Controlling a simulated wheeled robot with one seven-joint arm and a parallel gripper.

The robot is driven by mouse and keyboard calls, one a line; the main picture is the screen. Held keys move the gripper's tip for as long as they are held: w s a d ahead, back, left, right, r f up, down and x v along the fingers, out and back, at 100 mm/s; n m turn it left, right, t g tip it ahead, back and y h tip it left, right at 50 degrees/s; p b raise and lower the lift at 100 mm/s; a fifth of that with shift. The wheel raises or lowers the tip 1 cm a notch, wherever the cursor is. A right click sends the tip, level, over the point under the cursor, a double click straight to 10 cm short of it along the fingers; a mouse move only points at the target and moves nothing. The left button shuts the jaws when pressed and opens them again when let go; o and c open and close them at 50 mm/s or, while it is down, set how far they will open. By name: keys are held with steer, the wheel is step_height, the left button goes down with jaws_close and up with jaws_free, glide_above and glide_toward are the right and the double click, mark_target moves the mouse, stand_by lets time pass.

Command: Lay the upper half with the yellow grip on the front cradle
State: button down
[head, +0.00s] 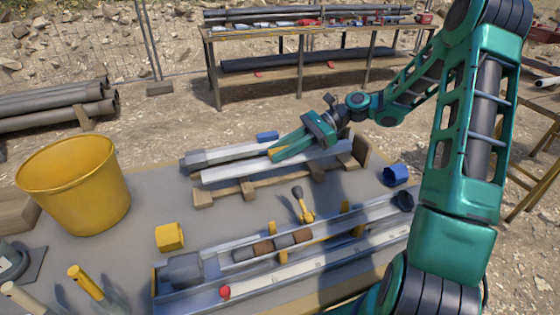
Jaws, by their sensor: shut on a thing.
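My gripper (279,153) is shut at the middle of a long pale grey half (235,172), where a little yellow shows between the fingers; most of the grip is hidden. This half lies lengthwise over a low wooden cradle (248,189) on the grey table. Whether it rests on the wood or hangs just above it I cannot tell. Behind it and close alongside is a second grey half (212,156) with a blue grip (267,136).
A metal trough (200,295) holding a brown-grey core (270,246) and a red knob (225,291) stands in front. A small black-and-yellow tool (302,205), a yellow cup (169,236), a blue cup (396,175) and a yellow bucket (75,190) stand around.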

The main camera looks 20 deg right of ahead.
mark_target(316, 148)
steer(key=shift+f, duration=1.85)
steer(key=shift+f, duration=0.4)
steer(key=c, duration=1.5)
jaws_free()
steer(key=shift+r, duration=0.5)
steer(key=v, duration=1.2)
